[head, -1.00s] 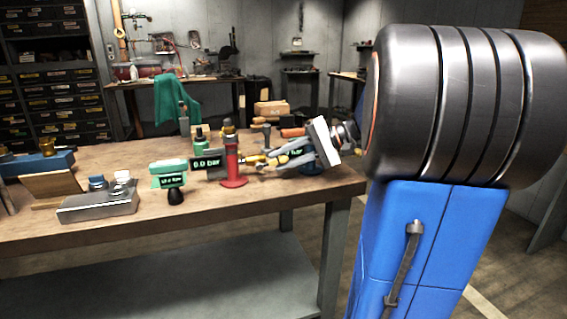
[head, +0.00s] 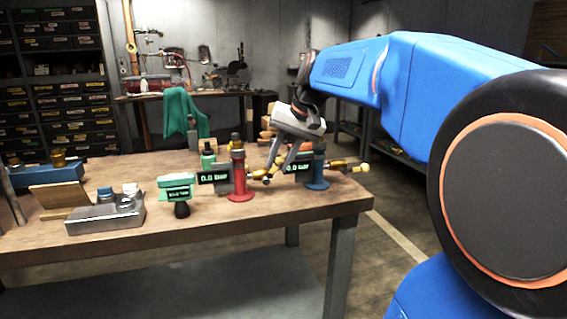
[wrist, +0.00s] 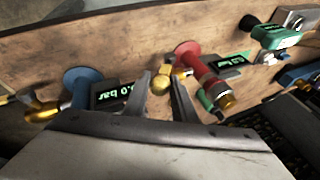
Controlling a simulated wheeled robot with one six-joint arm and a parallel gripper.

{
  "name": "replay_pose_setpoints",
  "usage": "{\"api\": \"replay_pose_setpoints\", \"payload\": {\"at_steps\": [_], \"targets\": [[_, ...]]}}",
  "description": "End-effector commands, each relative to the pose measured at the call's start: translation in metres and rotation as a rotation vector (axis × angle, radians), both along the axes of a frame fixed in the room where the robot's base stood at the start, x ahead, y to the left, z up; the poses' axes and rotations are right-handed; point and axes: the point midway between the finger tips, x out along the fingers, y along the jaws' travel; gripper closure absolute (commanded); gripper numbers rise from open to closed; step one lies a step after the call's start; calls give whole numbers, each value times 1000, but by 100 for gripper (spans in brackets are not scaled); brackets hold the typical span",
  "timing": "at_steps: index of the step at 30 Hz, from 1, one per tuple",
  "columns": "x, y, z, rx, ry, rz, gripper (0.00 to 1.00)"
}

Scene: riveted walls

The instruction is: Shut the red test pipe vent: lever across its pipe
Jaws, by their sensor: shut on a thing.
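The red test pipe (head: 238,178) stands on the bench, its 0.0 bar display (head: 214,177) to its left. Its brass vent (head: 258,175) sticks out to the right. My gripper (head: 272,174) reaches down from above at this vent. In the wrist view, my gripper (wrist: 160,82) has its fingers on either side of the brass end (wrist: 161,85) beside the red pipe (wrist: 195,62), shut on the vent's lever. The fingers hide most of the lever, so I cannot tell its exact angle to the pipe.
A blue pipe (head: 317,175) with its own display and brass vent (head: 345,167) stands close on the right. The front bench strip is clear.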

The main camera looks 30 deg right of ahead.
Motion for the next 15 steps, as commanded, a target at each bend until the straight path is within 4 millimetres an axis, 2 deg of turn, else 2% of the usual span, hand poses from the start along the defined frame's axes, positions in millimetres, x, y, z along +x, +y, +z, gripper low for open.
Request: {"api": "replay_pose_setpoints", "payload": {"at_steps": [15], "targets": [[6, 23, 8, -311, 93, 6, 100]]}}
